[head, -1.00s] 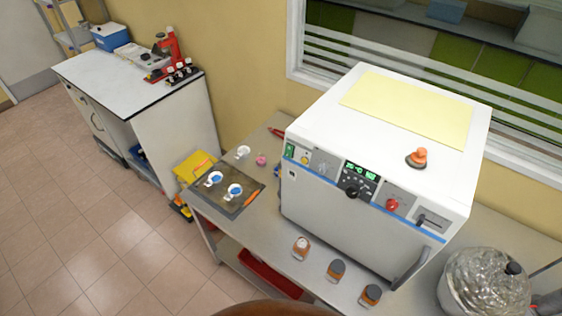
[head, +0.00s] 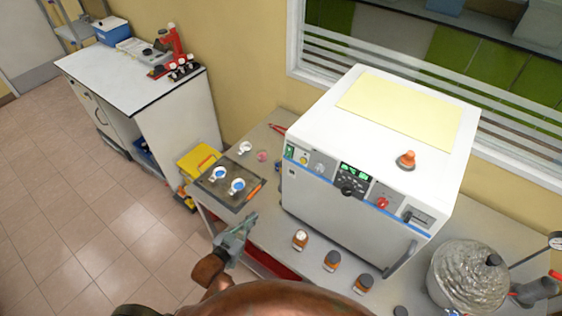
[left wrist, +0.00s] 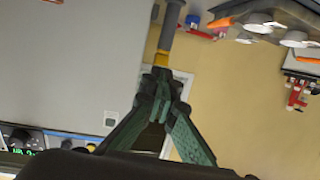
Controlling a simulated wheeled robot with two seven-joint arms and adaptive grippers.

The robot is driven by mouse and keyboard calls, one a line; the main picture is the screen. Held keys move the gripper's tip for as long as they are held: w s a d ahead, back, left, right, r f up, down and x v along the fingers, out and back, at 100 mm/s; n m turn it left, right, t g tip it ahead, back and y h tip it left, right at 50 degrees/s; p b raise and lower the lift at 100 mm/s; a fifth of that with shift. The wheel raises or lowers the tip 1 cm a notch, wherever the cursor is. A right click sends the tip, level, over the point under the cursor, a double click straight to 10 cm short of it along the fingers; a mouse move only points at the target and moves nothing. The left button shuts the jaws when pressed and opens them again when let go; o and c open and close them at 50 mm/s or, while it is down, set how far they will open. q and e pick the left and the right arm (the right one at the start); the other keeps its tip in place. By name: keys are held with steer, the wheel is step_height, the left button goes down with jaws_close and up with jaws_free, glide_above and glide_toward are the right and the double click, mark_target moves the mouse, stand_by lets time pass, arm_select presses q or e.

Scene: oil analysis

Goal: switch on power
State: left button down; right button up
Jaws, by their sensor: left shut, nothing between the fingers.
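The white oven-like machine (head: 345,220) stands on the bench with a control panel along its upper front. A green switch (head: 290,151) is at the panel's left end, beside a yellow round button (head: 303,158). A lit green display (head: 355,173), a black knob (head: 348,189) and a red knob (head: 382,202) are farther right. My left gripper (head: 251,220) is shut and empty, low in front of the bench edge and apart from the panel. In the left wrist view its green fingers (left wrist: 160,80) meet, with part of the panel (left wrist: 65,140) at lower left. My right gripper is out of view.
Several brown jars (head: 331,260) stand before the machine. A dark tray (head: 232,186) with white-and-blue cups lies left of it. A foil-covered round vessel (head: 470,277) is at the right. An orange-topped object (head: 406,160) sits on the machine.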

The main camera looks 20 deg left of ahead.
mark_target(288, 153)
arm_select(q)
steer(key=d+r+t+h, duration=0.2)
steer(key=r+t, duration=0.1)
steer(key=r, duration=0.6)
steer(key=s+d+r+m+t+h, duration=0.1)
steer(key=r+t+h, duration=0.1)
steer(key=r, duration=0.8)
steer(key=shift+s+d+t+h+p, duration=0.2)
steer(key=shift+d+t+h+p, duration=0.15)
steer(key=shift+t, duration=0.55)
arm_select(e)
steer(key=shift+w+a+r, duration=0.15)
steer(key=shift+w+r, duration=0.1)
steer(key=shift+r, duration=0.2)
arm_select(q)
steer(key=shift+w+r, duration=0.1)
steer(key=shift+r, duration=0.05)
